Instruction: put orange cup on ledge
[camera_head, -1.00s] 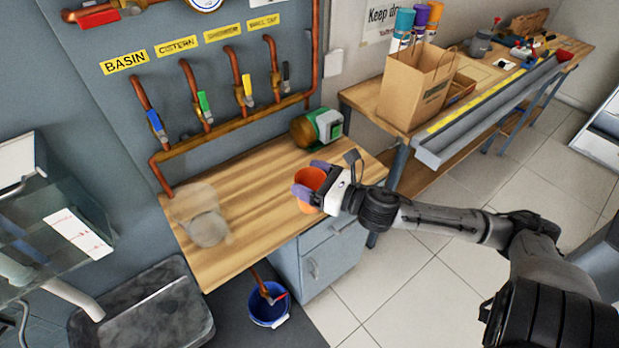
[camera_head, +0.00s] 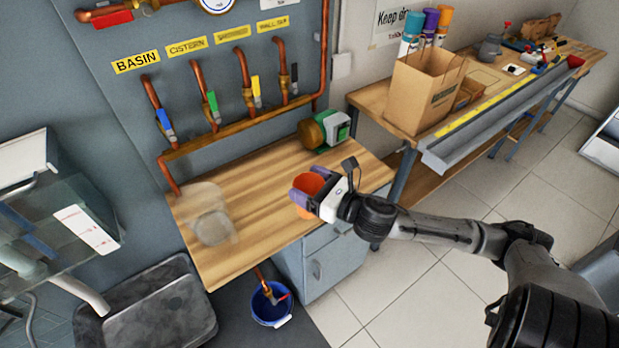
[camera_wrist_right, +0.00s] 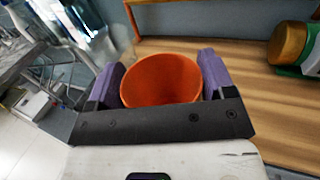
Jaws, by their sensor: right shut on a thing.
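The orange cup (camera_head: 308,184) is between the purple fingers of my right gripper (camera_head: 308,188), which is shut on it. The cup is over the front part of the wooden counter (camera_head: 265,215); I cannot tell if its base touches the wood. In the right wrist view the cup (camera_wrist_right: 160,80) shows its open mouth, empty as far as I see, with a finger of the right gripper (camera_wrist_right: 162,84) on each side. No surface is plainly marked as the ledge. My left gripper is not in view.
Copper pipes with valves (camera_head: 245,95) run behind. A glass shelf (camera_head: 50,225) is at left, a bench with a paper bag (camera_head: 425,92) at right.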

